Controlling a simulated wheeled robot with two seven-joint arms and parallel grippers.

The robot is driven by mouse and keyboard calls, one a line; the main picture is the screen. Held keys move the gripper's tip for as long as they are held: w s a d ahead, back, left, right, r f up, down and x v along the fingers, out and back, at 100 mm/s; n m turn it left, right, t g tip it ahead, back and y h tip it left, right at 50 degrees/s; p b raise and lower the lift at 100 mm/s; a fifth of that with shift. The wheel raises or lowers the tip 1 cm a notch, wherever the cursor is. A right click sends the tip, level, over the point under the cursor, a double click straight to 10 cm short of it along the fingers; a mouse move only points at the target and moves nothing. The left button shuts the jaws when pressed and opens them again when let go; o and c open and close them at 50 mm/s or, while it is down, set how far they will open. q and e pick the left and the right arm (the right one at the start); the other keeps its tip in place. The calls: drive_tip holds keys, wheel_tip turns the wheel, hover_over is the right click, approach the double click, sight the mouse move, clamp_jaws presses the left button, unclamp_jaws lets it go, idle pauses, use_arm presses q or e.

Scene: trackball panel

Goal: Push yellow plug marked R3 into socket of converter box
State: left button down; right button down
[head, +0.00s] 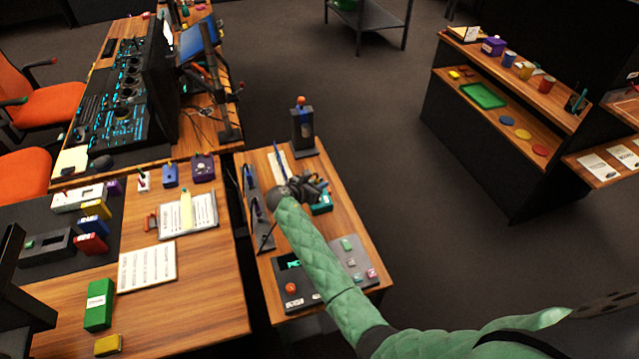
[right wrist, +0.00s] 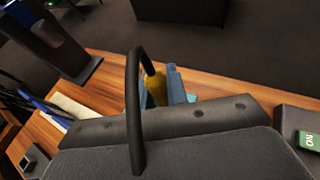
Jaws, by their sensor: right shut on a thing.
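My right gripper (head: 318,188) is over the small wooden table, at the end of my green-sleeved arm. In the right wrist view it is shut on a yellow plug (right wrist: 155,85) with a thick black cable looping up from it. Blue-grey surfaces (right wrist: 176,86) sit beside the plug. The plug's marking cannot be read. A teal box (head: 322,204), possibly the converter box, stands just under the gripper; only a sliver of teal shows in the wrist view. Its socket is hidden, and I cannot tell whether the plug touches it. My left gripper is not in view.
A dark stand with an orange-red top (head: 302,125) is at the table's far end. Upright dark frames (head: 258,205) line the left edge.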

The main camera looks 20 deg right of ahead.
use_arm(q)
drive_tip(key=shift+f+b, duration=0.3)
drive_tip(key=shift+b, duration=0.05)
use_arm(e)
drive_tip(key=shift+f, duration=1.65)
drive_tip(key=c, duration=1.3)
unclamp_jaws()
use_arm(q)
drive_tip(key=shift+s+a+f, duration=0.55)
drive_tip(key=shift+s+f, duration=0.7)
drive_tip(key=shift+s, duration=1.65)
use_arm(e)
drive_tip(key=shift+b+v, duration=0.6)
drive_tip(key=shift+v, duration=0.5)
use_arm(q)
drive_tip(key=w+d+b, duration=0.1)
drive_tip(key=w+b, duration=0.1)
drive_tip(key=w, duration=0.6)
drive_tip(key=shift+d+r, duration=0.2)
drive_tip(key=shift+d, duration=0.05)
use_arm(e)
drive_tip(key=shift+v, duration=2.8)
